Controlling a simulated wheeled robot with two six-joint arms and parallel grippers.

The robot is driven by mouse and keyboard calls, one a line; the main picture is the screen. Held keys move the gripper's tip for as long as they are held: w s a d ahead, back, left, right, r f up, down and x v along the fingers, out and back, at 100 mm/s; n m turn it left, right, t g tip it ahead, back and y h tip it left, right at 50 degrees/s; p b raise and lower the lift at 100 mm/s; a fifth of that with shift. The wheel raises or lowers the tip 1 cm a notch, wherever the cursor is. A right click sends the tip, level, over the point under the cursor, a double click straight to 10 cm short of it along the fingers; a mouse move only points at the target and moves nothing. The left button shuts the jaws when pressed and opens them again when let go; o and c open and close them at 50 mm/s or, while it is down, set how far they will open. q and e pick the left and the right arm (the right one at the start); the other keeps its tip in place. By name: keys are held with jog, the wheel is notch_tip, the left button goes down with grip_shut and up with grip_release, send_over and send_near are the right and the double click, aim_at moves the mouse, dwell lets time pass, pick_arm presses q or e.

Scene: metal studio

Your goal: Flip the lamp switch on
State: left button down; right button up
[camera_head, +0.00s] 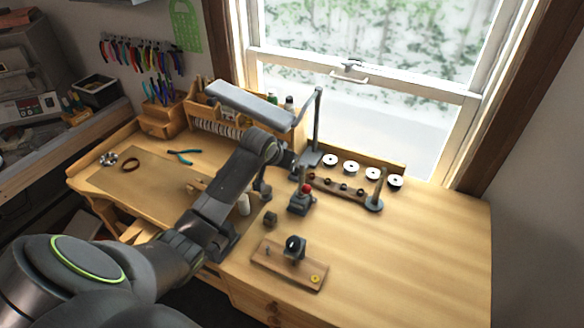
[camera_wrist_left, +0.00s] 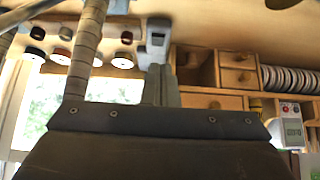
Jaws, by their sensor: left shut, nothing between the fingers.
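The desk lamp has a flat grey head (camera_head: 250,103), a thin upright pole (camera_head: 317,120) and a grey base (camera_head: 310,158) on the workbench. Its head is above my left arm, and its underside is hidden, so I cannot tell whether it is lit. My left gripper (camera_head: 289,163) is close beside the base, partly hidden by my arm. In the left wrist view the fingers (camera_wrist_left: 160,84) are shut and empty, pointing at a pale grey block (camera_wrist_left: 157,38); touching or just apart is unclear. The switch cannot be made out. My right gripper is out of view.
A red-topped device (camera_head: 302,199), a rack with white spools (camera_head: 351,167) and a wooden board with a dark fixture (camera_head: 290,266) stand near my arm. A wooden organizer (camera_head: 208,116) is behind. The bench's right side is clear.

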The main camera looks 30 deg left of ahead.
pick_arm(q)
jog(key=p, duration=0.1)
send_near(296, 171)
jog(key=x, duration=0.3)
jog(key=shift+w+f, duration=0.15)
jog(key=shift+f, duration=0.05)
jog(key=shift+x, duration=1.1)
jog(key=shift+a, duration=0.1)
